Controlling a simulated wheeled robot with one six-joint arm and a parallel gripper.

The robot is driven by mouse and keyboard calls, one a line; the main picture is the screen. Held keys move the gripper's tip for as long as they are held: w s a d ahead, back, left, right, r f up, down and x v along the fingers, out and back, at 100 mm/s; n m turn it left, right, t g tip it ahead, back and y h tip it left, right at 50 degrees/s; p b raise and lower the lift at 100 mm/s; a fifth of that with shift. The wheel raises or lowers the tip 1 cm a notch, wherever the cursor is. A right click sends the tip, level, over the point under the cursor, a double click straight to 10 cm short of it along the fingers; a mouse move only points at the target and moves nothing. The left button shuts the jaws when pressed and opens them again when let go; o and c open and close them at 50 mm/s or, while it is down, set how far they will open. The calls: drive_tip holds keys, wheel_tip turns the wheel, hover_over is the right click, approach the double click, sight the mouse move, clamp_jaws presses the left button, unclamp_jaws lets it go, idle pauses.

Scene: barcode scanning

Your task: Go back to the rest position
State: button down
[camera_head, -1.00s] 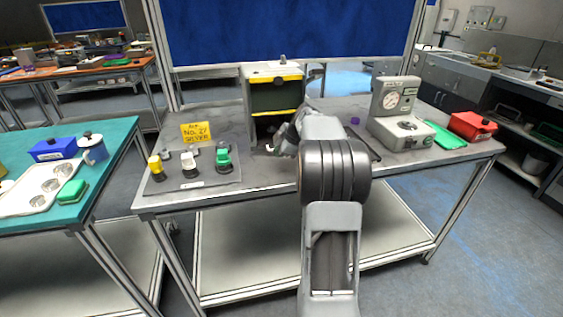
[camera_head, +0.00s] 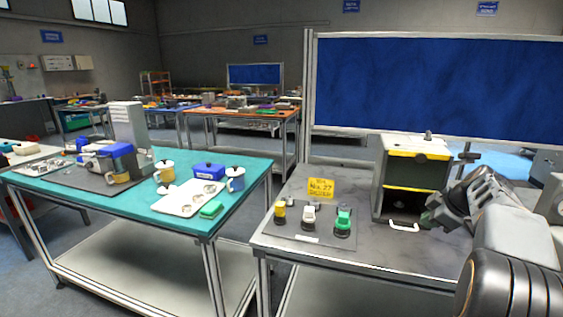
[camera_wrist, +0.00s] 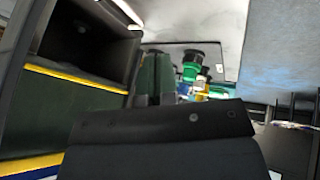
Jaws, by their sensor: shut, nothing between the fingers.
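My gripper (camera_head: 431,216) is at the right of the head view, at the end of my grey arm. It is in front of the dark green box with yellow edges (camera_head: 412,172), near its open lower front. Its fingers look shut and empty. In the wrist view the fingers (camera_wrist: 165,92) show at the middle, with the box (camera_wrist: 80,95) and its dark opening close on the left. Whether my gripper touches the box cannot be told.
The grey table (camera_head: 345,257) holds a dark mat with yellow, white and green stamp-like items (camera_head: 343,222) and a yellow sign (camera_head: 321,188). A white handle (camera_head: 404,227) shows below the box. A teal table (camera_head: 130,198) with mugs and a white tray (camera_head: 190,200) stands left.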

drive_tip(key=f+m, duration=0.1)
drive_tip(key=s+f+m, duration=0.1)
drive_tip(key=f+m, duration=0.1)
drive_tip(key=s+f+m+g, duration=0.1)
drive_tip(key=m, duration=0.1)
drive_tip(key=shift+s+a+f, duration=0.1)
drive_tip(key=shift+f, duration=0.05)
drive_tip(key=s+a+r+m+p, duration=0.1)
drive_tip(key=s+a+m+p, duration=0.1)
drive_tip(key=s+a, duration=0.4)
drive_tip(key=s+a+r+m+g+h+p, duration=0.1)
drive_tip(key=s+a+p, duration=0.3)
drive_tip(key=a, duration=0.8)
drive_tip(key=s+a+m+h+p, duration=0.1)
drive_tip(key=s+a+m+p, duration=0.1)
drive_tip(key=s+a, duration=0.5)
drive_tip(key=shift+s+a+r+m+g+p, duration=0.3)
drive_tip(key=shift+a+r+p, duration=0.15)
drive_tip(key=shift+a, duration=0.55)
